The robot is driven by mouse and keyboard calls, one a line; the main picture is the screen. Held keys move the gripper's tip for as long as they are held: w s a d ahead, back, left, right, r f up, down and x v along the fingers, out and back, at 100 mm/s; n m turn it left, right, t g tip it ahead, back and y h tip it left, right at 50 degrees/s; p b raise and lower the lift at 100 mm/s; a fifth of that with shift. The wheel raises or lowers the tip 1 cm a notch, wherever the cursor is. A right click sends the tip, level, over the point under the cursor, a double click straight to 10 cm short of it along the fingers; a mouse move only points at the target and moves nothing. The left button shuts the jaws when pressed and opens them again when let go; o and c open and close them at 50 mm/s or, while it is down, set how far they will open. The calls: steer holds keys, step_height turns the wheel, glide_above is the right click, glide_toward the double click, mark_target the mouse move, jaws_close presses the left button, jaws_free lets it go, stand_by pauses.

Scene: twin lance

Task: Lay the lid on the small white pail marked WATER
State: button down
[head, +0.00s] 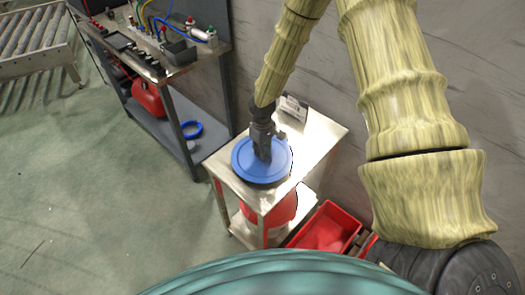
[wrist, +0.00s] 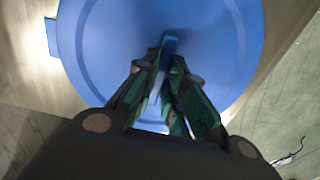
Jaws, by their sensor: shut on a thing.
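The blue round lid (head: 245,172) is over the small metal table, seen from above. My gripper (head: 263,150) points down at its middle. In the wrist view the lid (wrist: 105,50) fills most of the upper picture, and the fingers (wrist: 170,100) are shut on a raised handle at its centre. A small tab sticks out at the lid's left edge there. I cannot see the white pail marked WATER in either view; the lid hides whatever is directly beneath it. I cannot tell whether the lid rests on anything.
The metal table (head: 318,135) has a small grey-white object (head: 293,107) at its back. A red container (head: 283,209) is below its top, and a red bin (head: 326,228) stands beside it. A workbench (head: 180,62) with tools stands at the left. Open floor lies left.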

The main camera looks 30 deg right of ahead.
steer(key=shift+r+p, duration=1.5)
steer(key=shift+r, duration=0.95)
